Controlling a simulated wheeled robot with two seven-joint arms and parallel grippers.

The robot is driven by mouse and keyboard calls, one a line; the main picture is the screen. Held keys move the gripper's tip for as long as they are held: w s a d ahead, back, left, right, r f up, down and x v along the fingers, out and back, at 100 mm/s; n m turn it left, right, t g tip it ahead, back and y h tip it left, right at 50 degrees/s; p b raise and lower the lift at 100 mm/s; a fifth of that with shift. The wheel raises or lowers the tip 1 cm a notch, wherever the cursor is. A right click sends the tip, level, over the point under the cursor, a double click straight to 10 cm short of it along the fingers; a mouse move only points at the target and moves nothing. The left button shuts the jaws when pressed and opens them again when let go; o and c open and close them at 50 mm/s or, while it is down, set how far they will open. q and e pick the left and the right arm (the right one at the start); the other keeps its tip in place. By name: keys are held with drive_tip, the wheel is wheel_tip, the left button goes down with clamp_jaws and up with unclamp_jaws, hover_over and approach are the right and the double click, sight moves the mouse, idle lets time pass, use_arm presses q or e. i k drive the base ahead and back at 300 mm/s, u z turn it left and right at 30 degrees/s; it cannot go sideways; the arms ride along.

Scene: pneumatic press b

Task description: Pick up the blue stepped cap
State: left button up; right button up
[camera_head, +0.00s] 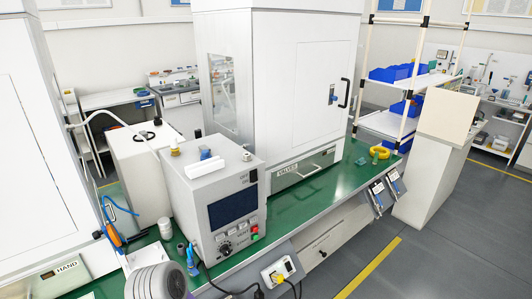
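A small blue upright piece (191,259), narrower at its top, stands on the green bench at the front left edge of the grey control box. It is too small to tell for sure whether it is the blue stepped cap. Neither of my grippers shows in the head view, so I cannot see whether they are open or hold anything.
The grey control box (215,205) stands on the green bench (310,185) before a large white cabinet (290,85). A grey ribbed round body (156,282) and an orange-and-blue tool (114,236) are at left. A yellow ring (379,152) lies at the bench's right end.

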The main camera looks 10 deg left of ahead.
sight(205, 155)
drive_tip(key=z, duration=1)
drive_tip(key=i, duration=1.35)
drive_tip(key=u, duration=1.95)
